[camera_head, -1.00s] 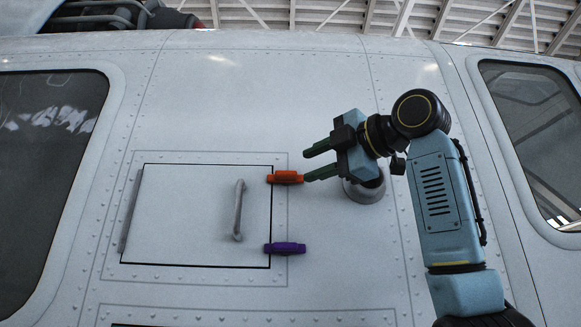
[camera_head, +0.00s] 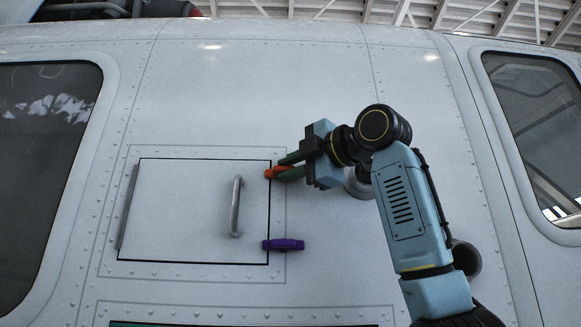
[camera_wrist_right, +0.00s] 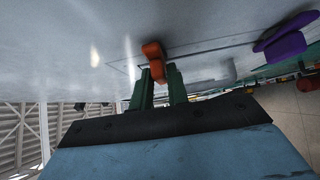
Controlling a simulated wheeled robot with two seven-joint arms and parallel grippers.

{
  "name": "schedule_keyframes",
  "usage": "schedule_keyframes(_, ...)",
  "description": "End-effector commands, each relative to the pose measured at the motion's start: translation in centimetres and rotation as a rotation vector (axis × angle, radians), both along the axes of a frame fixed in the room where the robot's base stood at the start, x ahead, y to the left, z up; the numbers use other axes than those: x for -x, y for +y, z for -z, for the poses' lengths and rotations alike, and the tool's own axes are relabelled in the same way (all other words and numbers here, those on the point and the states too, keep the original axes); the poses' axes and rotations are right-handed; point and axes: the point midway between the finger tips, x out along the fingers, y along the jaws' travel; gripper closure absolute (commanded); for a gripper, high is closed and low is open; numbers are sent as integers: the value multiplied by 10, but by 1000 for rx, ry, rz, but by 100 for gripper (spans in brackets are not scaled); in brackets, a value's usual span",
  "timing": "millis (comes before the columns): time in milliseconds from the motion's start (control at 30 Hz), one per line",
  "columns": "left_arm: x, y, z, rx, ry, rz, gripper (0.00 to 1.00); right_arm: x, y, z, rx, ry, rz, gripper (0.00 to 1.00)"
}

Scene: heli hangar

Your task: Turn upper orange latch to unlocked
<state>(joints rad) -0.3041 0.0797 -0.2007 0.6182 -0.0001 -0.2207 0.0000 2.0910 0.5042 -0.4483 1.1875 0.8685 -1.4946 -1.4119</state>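The upper orange latch (camera_head: 271,173) sits at the upper right edge of a panel door on the white helicopter wall. It also shows in the right wrist view (camera_wrist_right: 153,51). My right gripper (camera_head: 283,169) reaches it from the right; its two green fingers (camera_wrist_right: 159,75) lie on either side of the latch and appear closed on its near end. The fingers hide part of the latch, which looks slightly tilted. A purple latch (camera_head: 284,245) lies horizontal at the lower right edge of the door, untouched. My left gripper is not in view.
The panel door (camera_head: 180,210) is flush with the wall and carries a grey upright handle (camera_head: 236,206). A round grey fitting (camera_head: 358,184) sits behind my right wrist. Windows (camera_head: 45,170) flank the wall. The wall above the door is clear.

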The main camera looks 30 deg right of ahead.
Motion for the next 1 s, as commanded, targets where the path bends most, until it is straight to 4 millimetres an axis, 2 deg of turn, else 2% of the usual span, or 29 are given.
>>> schedule_keyframes(467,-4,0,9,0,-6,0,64,0,0,3,-70,-44,1,100)
schedule_keyframes(1000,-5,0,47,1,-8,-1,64,-1,2,10,-466,-287,-2,100)
